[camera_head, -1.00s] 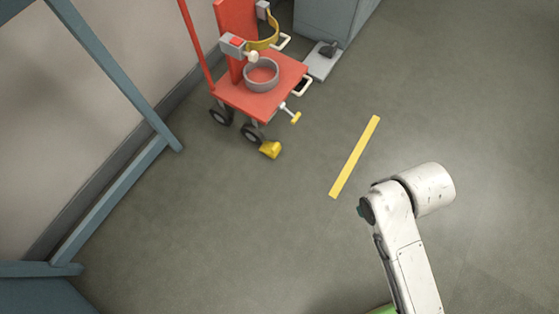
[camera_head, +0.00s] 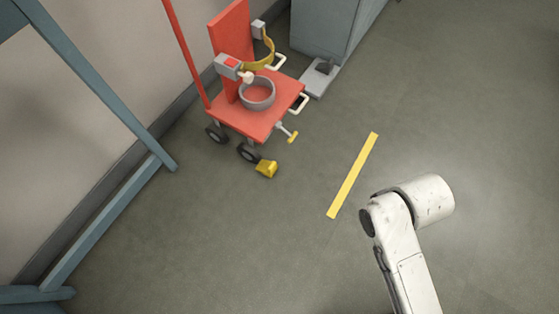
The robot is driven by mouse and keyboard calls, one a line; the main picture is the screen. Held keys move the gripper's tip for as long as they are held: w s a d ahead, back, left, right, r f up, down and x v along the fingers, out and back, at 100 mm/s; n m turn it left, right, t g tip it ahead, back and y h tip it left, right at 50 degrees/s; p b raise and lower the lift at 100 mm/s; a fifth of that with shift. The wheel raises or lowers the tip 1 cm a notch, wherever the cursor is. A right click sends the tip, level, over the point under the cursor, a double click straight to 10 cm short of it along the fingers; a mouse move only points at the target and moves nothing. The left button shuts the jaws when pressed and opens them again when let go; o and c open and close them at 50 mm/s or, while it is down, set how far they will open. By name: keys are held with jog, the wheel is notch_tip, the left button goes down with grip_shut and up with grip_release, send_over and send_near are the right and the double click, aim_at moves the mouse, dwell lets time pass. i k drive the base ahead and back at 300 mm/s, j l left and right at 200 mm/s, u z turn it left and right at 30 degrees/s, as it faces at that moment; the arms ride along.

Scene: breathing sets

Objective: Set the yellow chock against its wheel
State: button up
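The yellow chock (camera_head: 266,169) lies on the floor by the red trolley. It is just right of and in front of the trolley's near wheel (camera_head: 249,152); I cannot tell whether the two touch. A second wheel (camera_head: 216,132) shows farther left under the trolley. My white arm comes up from the lower right of the head view, well right of the chock. My gripper is out of view.
The red trolley (camera_head: 284,103) carries a grey ring (camera_head: 257,92), a yellow band and pale handles. A grey cabinet (camera_head: 324,27) stands behind it. A yellow floor stripe (camera_head: 353,175) lies right of the chock. Blue frame beams (camera_head: 107,213) stand left. The floor between is clear.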

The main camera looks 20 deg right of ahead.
aim_at(268, 169)
jog(key=i+l+u, duration=0.2)
jog(key=i+l, duration=0.3)
jog(key=i+l+u, duration=0.2)
jog(key=i+l, duration=0.25)
jog(key=l, duration=0.2)
jog(key=u, duration=1.25)
